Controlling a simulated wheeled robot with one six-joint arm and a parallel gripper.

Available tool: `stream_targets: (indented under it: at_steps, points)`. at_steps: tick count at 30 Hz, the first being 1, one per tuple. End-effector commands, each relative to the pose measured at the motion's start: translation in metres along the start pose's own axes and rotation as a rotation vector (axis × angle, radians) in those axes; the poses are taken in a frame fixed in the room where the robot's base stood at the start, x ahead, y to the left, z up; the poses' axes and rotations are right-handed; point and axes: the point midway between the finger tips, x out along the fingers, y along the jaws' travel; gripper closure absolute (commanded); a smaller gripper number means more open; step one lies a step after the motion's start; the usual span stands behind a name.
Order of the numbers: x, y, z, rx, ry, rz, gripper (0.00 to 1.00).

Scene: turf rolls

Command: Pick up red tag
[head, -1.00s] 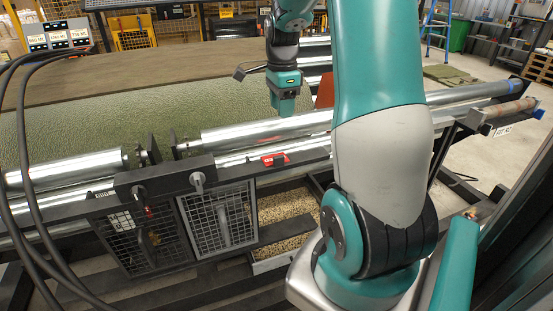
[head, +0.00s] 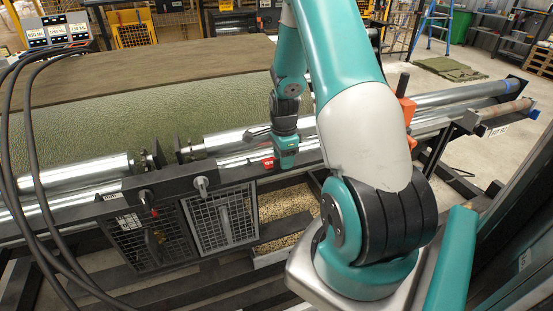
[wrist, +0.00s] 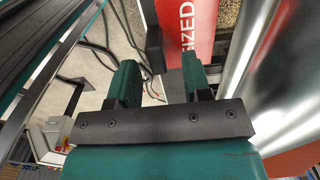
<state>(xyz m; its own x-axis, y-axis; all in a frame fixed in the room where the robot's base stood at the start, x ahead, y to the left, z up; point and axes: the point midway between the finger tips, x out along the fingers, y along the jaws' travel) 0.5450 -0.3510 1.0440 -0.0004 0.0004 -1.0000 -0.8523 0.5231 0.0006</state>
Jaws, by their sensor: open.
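The red tag (head: 267,163) lies on the dark rail in front of the rollers in the head view. Its right part is hidden behind my gripper (head: 288,166), which is low over the rail beside it. In the wrist view the red tag (wrist: 187,28) shows large at the top with white letters, partly cut off by the frame edge. My gripper (wrist: 160,76) has its two green fingers apart with nothing held between them. The tag lies beyond the fingertips, more toward the right finger. Whether a finger touches it I cannot tell.
The dark rail (head: 160,185) runs in front of shiny metal rollers (head: 225,140) and a green turf sheet (head: 100,120). Mesh guards (head: 220,215) hang below the rail. Black cables (head: 22,200) loop at the left. An orange part (head: 407,108) stands near my arm.

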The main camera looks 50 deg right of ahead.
Motion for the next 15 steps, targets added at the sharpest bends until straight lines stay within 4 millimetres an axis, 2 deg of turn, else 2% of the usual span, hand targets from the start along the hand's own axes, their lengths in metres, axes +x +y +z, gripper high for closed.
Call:
stream_targets:
  at_steps: [9,11,15]
  points:
    - [0.0074,-0.0002,0.0001,0.000,0.000,-0.001,0.55]
    - [0.0073,-0.0002,0.0001,0.000,0.000,-0.001,0.67]
    - [0.0072,-0.0001,0.0001,-0.001,0.000,-0.001,0.99]
